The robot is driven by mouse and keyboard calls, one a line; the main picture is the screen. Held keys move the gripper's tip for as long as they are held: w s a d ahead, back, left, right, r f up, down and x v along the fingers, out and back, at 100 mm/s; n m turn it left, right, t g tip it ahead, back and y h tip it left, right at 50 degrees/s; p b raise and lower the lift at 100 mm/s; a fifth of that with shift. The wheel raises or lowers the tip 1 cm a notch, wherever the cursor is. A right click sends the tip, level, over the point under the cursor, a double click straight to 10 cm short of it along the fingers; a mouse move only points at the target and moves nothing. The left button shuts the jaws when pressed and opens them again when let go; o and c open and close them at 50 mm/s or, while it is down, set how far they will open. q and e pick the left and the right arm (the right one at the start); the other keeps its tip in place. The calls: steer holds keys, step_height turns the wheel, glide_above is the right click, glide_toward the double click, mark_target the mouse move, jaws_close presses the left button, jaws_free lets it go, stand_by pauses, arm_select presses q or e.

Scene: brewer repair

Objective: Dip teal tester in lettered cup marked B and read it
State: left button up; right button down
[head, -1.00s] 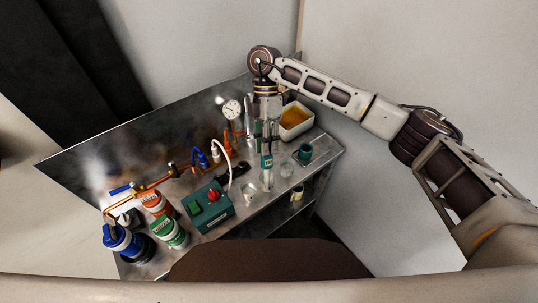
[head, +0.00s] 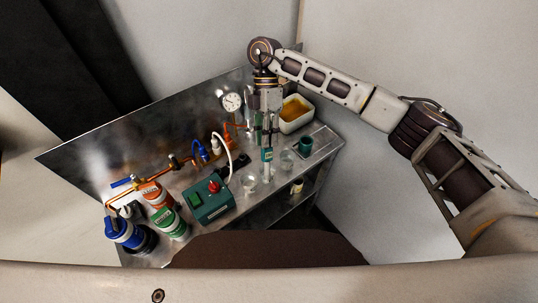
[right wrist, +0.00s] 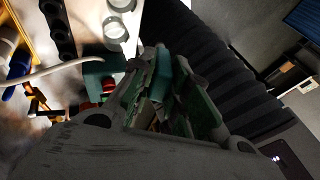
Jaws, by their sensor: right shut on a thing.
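My right gripper (head: 266,128) points down over the bench and is shut on the teal tester (head: 267,154). The tester hangs upright, with its pale lower end among the small clear cups. One clear cup (head: 250,181) stands left of the tester and another clear cup (head: 287,160) stands to its right. I cannot read any letter on them, nor tell whether the tip is inside a cup. In the right wrist view the teal tester (right wrist: 161,76) sits between the fingers, and a clear cup (right wrist: 115,28) shows beyond. My left gripper is out of view.
A teal pot (head: 305,146) stands at the bench's right end, with a white tub of amber stuff (head: 295,114) behind. A green box with a red knob (head: 209,201) and blue, orange and green canisters (head: 171,222) are on the left. A gauge (head: 232,101) and pipes stand at the back.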

steer(key=shift+t, duration=0.5)
steer(key=shift+t+b, duration=0.5)
steer(key=shift+t, duration=0.4)
steer(key=shift+f+t+b, duration=0.1)
steer(key=shift+t+b, duration=1.6)
steer(key=shift+b, duration=0.4)
